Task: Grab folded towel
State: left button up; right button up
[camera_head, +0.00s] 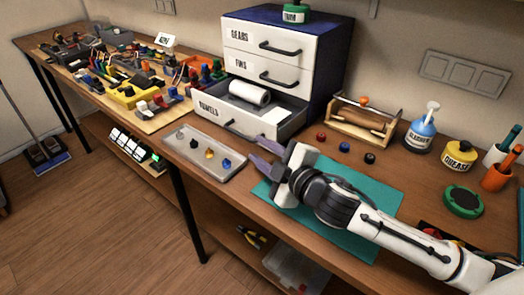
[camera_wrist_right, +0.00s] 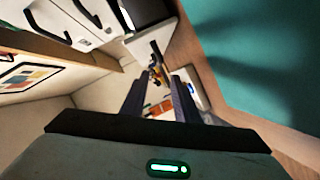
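The bottom drawer (camera_head: 207,110), labelled for towels, stands open in the head view. A white roll (camera_head: 249,93) lies inside it, and a white folded-looking piece (camera_head: 276,116) sits at its right end, possibly the folded towel. My right gripper (camera_head: 254,148) is in front of and below the drawer, above the teal mat's left edge. In the right wrist view its two fingers (camera_wrist_right: 160,78) stand apart with nothing held between them. The open drawer front (camera_wrist_right: 150,40) shows beyond the fingers there. My left gripper is not in view.
The teal mat (camera_head: 345,235) is under my right arm. A wooden roller stand (camera_head: 360,121), small coloured caps and bottles stand to the right. Servo parts crowd the bench's left end.

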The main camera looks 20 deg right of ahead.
aim_at(277, 116)
jog(key=k, duration=1)
